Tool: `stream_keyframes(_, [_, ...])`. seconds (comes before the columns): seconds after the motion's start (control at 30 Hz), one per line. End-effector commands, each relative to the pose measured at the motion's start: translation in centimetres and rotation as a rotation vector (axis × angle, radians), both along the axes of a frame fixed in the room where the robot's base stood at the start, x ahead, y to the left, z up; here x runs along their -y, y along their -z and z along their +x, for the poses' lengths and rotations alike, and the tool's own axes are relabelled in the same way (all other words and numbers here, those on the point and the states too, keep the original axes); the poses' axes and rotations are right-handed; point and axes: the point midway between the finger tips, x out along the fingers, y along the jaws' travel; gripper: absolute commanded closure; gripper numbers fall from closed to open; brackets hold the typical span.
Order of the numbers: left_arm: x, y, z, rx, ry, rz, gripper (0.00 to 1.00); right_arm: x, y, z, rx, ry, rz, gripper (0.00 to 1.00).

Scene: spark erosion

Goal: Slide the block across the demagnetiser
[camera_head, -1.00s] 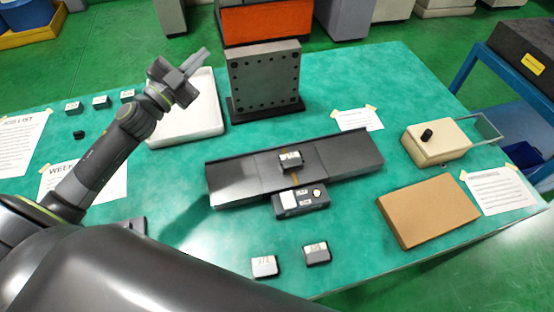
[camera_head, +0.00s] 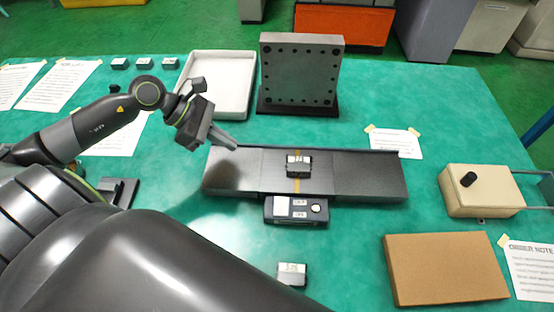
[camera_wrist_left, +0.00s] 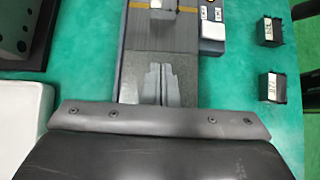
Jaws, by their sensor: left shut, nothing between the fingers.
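The demagnetiser is a long dark flat track (camera_head: 370,178) with a yellow line across its middle and a control box (camera_head: 297,209) on its near side. A small dark block with a pale marked top (camera_head: 298,166) sits on the track at the yellow line. The block (camera_wrist_left: 155,4) is cut by the top edge of the left wrist view. My left gripper (camera_head: 230,141) is shut and empty near the track's left end, apart from the block. In the left wrist view its fingers (camera_wrist_left: 162,84) point along the track towards the block. My right gripper is not in view.
A similar block (camera_head: 292,273) stands on the table in front; the left wrist view shows another beside it (camera_wrist_left: 272,87). Behind are a white tray (camera_head: 245,90) and an upright drilled plate (camera_head: 300,72). A beige box (camera_head: 482,192) and brown board (camera_head: 445,268) lie right.

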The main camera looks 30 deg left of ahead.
Motion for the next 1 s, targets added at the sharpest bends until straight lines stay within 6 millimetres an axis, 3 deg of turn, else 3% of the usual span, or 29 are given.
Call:
stream_keyframes(0.37, [2.3,2.2,1.1,0.002,-0.004,-0.010,1.00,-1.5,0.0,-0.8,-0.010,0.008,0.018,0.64])
stream_keyframes(0.93, [6.3,6.6,3.0,-0.003,-0.006,-0.011,1.00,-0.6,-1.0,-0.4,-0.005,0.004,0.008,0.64])
stream_keyframes(1.0, [7.0,6.4,3.4,0.001,-0.005,-0.011,1.00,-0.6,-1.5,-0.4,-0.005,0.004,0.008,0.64])
